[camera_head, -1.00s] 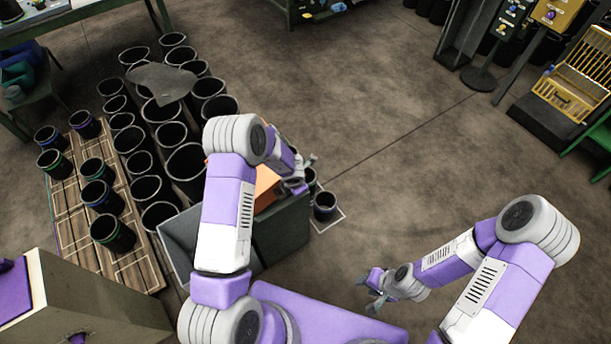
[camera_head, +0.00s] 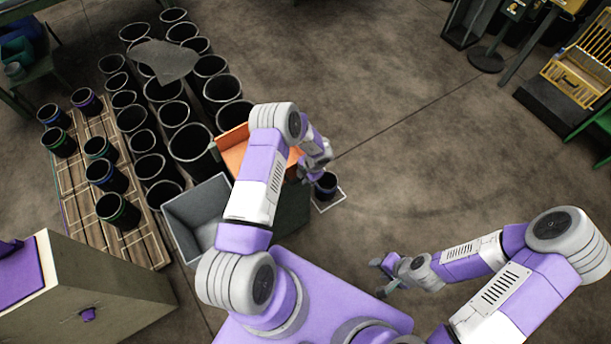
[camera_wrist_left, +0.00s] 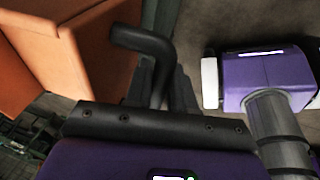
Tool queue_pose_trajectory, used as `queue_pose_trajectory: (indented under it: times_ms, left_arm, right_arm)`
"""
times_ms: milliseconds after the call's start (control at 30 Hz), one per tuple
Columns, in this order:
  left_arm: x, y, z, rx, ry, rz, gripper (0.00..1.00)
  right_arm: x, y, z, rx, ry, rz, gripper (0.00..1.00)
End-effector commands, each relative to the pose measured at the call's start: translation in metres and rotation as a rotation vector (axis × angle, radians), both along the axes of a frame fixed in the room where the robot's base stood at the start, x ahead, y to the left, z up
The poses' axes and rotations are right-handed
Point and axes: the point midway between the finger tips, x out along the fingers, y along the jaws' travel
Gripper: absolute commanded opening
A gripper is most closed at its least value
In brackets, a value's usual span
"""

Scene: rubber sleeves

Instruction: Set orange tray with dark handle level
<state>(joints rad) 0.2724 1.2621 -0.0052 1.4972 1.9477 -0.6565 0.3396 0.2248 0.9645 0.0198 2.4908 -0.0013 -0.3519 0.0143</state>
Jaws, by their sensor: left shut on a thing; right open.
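The orange tray (camera_head: 233,158) shows behind my left forearm in the head view, just beyond the grey bin; part of it is covered by the arm. In the left wrist view its orange walls (camera_wrist_left: 75,52) fill the upper left. The dark bent handle (camera_wrist_left: 146,42) stands at the middle of that view, between the fingers of my left gripper (camera_wrist_left: 160,88). My left gripper (camera_head: 312,174) is shut on the handle. I cannot tell whether the tray is level. My right gripper (camera_head: 380,274) is open and empty above bare floor.
The grey bin (camera_head: 180,222) stands in front of the tray. A dark sleeve (camera_head: 326,186) stands on a white-edged floor square beside my left gripper. Several black sleeves (camera_head: 190,142) crowd the left, some on a wooden pallet (camera_head: 78,205).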

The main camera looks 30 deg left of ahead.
Motion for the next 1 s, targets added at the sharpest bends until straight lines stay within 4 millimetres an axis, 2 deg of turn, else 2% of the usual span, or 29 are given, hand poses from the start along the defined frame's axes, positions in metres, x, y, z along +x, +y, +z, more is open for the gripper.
queue_pose_trajectory:
  times_ms: [133, 167, 267, 533, 633, 1000]
  left_arm:
    - [-0.004, -0.001, -0.005, -0.005, 0.008, -0.002, 0.00]
    - [-0.004, -0.001, -0.005, -0.005, 0.008, -0.002, 0.28]
    - [-0.004, -0.001, -0.005, -0.004, 0.006, -0.001, 0.44]
    - [-0.002, -0.001, -0.002, -0.003, 0.003, -0.001, 0.44]
    - [-0.001, -0.002, 0.004, -0.003, 0.002, -0.001, 0.44]
    - [0.003, -0.017, 0.060, -0.004, 0.002, 0.000, 0.44]
  right_arm:
    - [0.000, 0.000, -0.001, 0.000, 0.000, 0.000, 0.43]
    - [0.000, 0.000, -0.001, 0.000, 0.000, 0.000, 0.43]
    - [0.000, 0.000, -0.001, 0.000, 0.000, 0.000, 0.43]
    - [0.000, 0.000, 0.000, 0.000, 0.000, 0.000, 0.43]
    - [0.000, 0.000, 0.001, 0.000, 0.000, 0.000, 0.43]
    - [0.000, 0.000, 0.007, 0.000, 0.000, 0.000, 0.43]
